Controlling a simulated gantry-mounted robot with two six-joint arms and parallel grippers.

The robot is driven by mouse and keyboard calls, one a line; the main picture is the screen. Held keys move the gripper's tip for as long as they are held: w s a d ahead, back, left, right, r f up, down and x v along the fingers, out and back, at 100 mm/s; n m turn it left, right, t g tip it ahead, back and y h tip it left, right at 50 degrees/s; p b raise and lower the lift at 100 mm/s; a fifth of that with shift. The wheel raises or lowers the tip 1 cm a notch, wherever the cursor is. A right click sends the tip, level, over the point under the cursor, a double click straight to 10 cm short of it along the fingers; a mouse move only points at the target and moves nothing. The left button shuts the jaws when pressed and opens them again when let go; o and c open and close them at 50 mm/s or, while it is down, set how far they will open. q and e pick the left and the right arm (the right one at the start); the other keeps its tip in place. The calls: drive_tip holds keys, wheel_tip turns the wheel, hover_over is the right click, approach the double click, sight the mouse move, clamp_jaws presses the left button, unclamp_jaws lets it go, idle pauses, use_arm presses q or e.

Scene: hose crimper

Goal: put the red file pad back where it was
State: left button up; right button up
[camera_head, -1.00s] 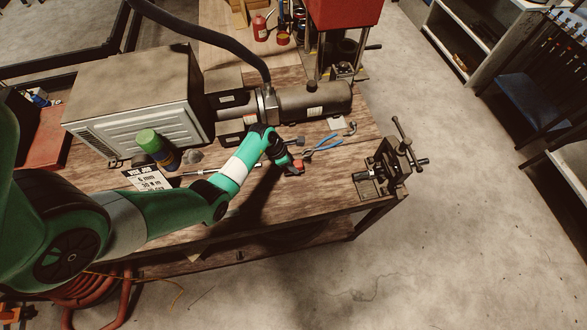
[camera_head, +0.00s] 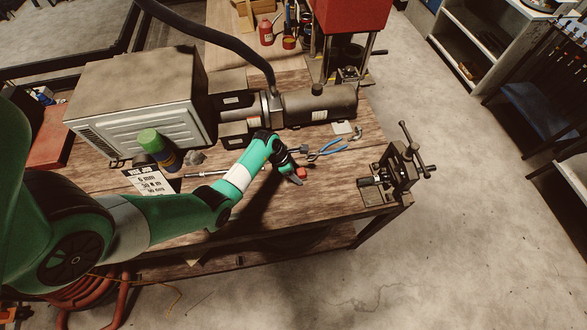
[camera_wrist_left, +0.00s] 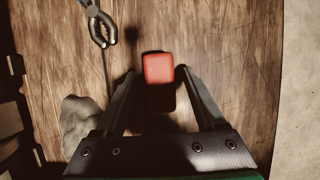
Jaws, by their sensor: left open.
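The red file pad (camera_head: 301,173) is a small red block near the front of the wooden bench, at the tip of my left gripper (camera_head: 297,178). In the left wrist view the red pad (camera_wrist_left: 158,67) lies between the two fingertips of my left gripper (camera_wrist_left: 158,74), with a visible gap on the right. The fingers are spread open. A dark patch sits just below the pad's red face; I cannot tell if it is shadow or part of the pad. My right gripper is not in view.
Blue-handled pliers (camera_head: 331,147) lie behind the gripper. A bench vise (camera_head: 393,175) stands at the right front corner. A green-capped can (camera_head: 157,146) and a job card (camera_head: 149,182) are at left. A crimper cylinder (camera_head: 318,104) is behind. Bare wood lies right of the pad.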

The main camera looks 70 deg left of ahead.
use_arm(q)
drive_tip(key=p+v, duration=0.3)
drive_tip(key=v, duration=0.9)
